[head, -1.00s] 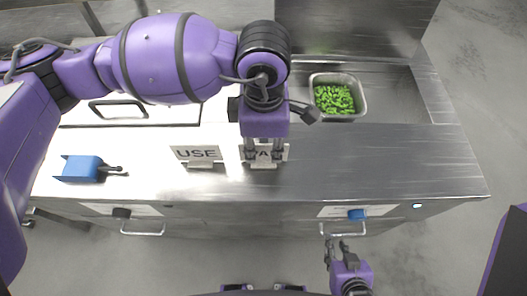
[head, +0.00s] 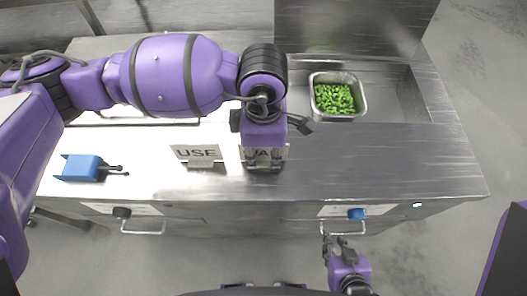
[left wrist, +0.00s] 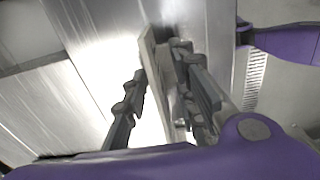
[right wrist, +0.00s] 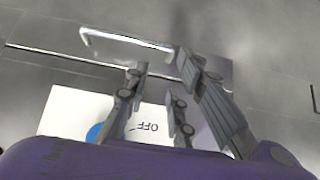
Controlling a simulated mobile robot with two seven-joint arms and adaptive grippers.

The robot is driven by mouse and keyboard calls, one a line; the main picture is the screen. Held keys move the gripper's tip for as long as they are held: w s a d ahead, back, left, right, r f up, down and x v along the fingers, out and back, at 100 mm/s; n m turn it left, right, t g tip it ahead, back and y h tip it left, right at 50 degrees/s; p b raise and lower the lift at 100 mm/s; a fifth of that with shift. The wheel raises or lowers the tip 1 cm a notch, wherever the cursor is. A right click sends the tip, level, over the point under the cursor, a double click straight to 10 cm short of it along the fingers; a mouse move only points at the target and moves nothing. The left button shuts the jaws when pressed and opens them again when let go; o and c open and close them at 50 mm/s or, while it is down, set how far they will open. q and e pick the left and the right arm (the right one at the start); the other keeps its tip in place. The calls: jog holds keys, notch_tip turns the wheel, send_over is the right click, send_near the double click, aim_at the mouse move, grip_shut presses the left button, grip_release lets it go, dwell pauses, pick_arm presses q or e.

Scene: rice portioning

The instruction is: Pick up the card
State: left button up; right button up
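Two pale lettered cards stand in small holders on the counter. The left card (head: 196,152) reads "USE". The right card (head: 284,152) is largely covered by my left gripper (head: 263,160), so only part of its lettering shows. In the left wrist view, this card (left wrist: 152,70) stands edge-on between the fingers of my left gripper (left wrist: 163,100), which are apart, with a gap on the left finger's side. My right gripper (head: 337,242) is empty and open in front of the counter; in the right wrist view its fingertips (right wrist: 158,100) are apart.
A metal pan (head: 363,105) of green pieces sits in the counter's recess. A blue scoop-like tool (head: 82,168) lies at the left. Drawer handles (head: 143,231) and a blue knob (head: 356,213) line the counter's front. The counter's right front is clear.

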pick_arm(q)
grip_shut()
jog(key=shift+r, duration=0.1)
dwell(0.4)
